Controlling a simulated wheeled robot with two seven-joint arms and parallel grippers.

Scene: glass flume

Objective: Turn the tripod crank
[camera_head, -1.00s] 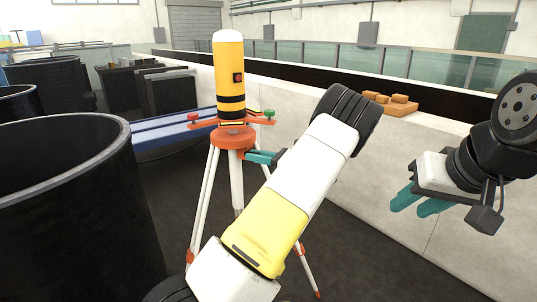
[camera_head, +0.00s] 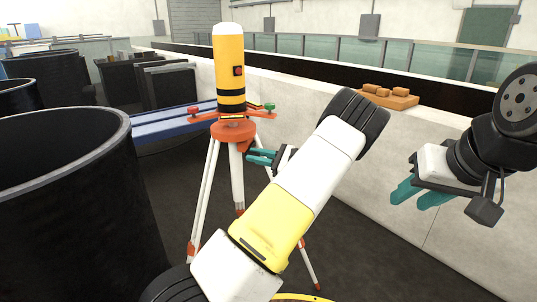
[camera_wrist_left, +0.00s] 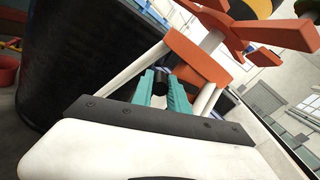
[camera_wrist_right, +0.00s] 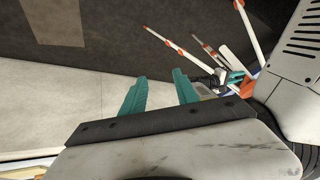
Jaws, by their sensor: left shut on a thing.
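The tripod (camera_head: 206,190) has white legs with orange fittings and an orange head (camera_head: 233,131). A yellow cylinder (camera_head: 229,65) with black bands stands upright on it. My left gripper (camera_head: 254,157) is just right of and below the tripod head, with teal fingers reaching left to it. In the left wrist view, its fingers (camera_wrist_left: 162,86) are shut on a small black piece, apparently the crank handle (camera_wrist_left: 161,80), beside the orange head. The rest of the crank is mostly hidden. My right gripper (camera_head: 408,196) is open and empty at the right; its spread fingers also show in the right wrist view (camera_wrist_right: 160,92).
A large black tub (camera_head: 60,210) stands close at the left. A pale wall (camera_head: 390,160) with glass panels above runs behind the tripod to the right. Orange-brown blocks (camera_head: 385,92) lie on its ledge. Blue beams (camera_head: 165,132) lie behind the tripod.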

